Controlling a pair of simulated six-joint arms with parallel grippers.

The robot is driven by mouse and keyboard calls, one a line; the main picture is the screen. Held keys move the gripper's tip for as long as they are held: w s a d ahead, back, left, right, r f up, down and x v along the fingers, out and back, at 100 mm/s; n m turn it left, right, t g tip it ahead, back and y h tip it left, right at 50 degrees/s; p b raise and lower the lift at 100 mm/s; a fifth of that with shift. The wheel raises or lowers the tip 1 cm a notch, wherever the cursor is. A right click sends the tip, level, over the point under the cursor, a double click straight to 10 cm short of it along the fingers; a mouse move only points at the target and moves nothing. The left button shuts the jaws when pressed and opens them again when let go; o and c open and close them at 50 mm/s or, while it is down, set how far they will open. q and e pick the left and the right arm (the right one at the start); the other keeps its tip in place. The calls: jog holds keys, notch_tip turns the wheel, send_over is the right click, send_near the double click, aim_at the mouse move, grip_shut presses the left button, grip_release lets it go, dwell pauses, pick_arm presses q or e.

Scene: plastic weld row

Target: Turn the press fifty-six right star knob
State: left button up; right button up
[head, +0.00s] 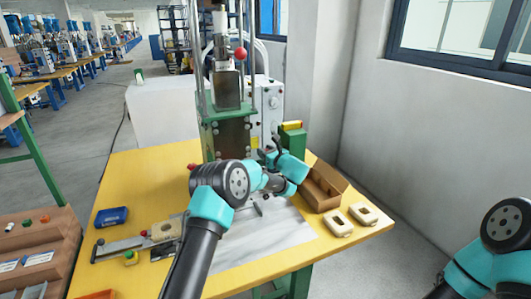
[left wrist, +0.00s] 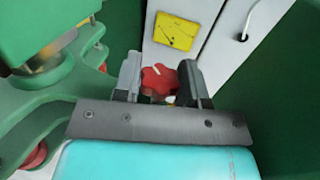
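A red star knob (left wrist: 158,79) shows in the left wrist view, on the right side of the green press (left wrist: 40,105). My left gripper (left wrist: 160,84) has one finger on either side of this knob. The knob fills the gap and both fingers look to be against it. In the head view my left gripper (head: 272,151) is at the right side of the press (head: 228,125), and the knob is hidden there. My right arm shows at the lower right of the head view; its gripper is out of frame.
A yellow label (left wrist: 177,31) is behind the knob. On the yellow table (head: 128,180) are an open cardboard box (head: 324,186), two beige parts (head: 338,223) and a blue case (head: 111,217). A second red knob (head: 193,166) is at the press's left.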

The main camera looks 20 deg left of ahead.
pick_arm(q)
jog(key=c, duration=0.4)
jog(key=shift+a+m+t+h, duration=0.1)
jog(key=shift+m+t+h, duration=0.9)
jog(key=shift+t, duration=0.2)
jog(key=shift+m+t+h, duration=1.2)
jog(key=shift+m+h, duration=0.1)
jog(key=shift+h, duration=0.4)
jog(key=o, duration=0.9)
jog(key=v, duration=1.7)
jog(key=shift+s, duration=0.2)
